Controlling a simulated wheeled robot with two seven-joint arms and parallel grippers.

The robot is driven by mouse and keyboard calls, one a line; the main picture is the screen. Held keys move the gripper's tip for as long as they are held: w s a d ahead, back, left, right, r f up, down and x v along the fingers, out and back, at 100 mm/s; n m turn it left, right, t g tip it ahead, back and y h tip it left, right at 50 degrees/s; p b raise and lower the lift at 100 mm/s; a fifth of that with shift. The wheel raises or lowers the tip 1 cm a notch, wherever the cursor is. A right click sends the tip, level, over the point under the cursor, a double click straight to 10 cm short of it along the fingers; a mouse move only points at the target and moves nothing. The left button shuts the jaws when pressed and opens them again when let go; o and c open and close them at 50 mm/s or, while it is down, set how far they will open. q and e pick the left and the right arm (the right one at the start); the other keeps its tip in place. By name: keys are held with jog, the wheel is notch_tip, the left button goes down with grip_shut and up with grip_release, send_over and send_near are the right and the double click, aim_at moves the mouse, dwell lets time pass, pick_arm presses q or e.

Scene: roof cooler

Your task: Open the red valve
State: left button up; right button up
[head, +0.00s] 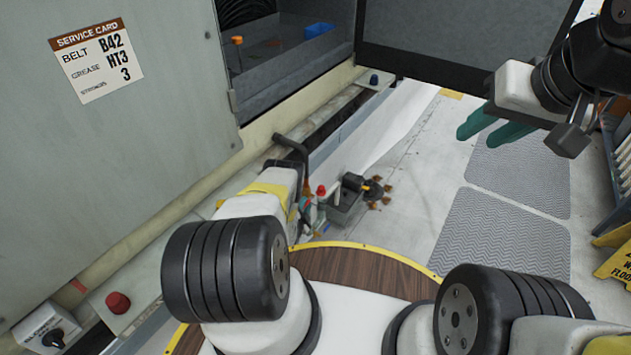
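A small red part (321,190) shows beside a dark fitting low along the cooler's side; I cannot tell for sure whether it is the red valve. My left gripper (308,212) is right by it, at the end of the yellow-banded arm. Only bits of its teal fingers show, so its opening and any contact are hidden. My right gripper (480,132) is at the upper right, above the floor, with its two teal fingers apart and nothing seen between them.
A red mushroom button (117,302) and a black rotary switch (53,338) are at the lower left. The cooler panel (120,150) fills the left. A dark open door (450,40) is at the back. Grey mats (505,235) lie right; a yellow wet-floor sign (615,262) stands beyond.

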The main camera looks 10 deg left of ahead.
pick_arm(q)
grip_shut()
dwell(1.2)
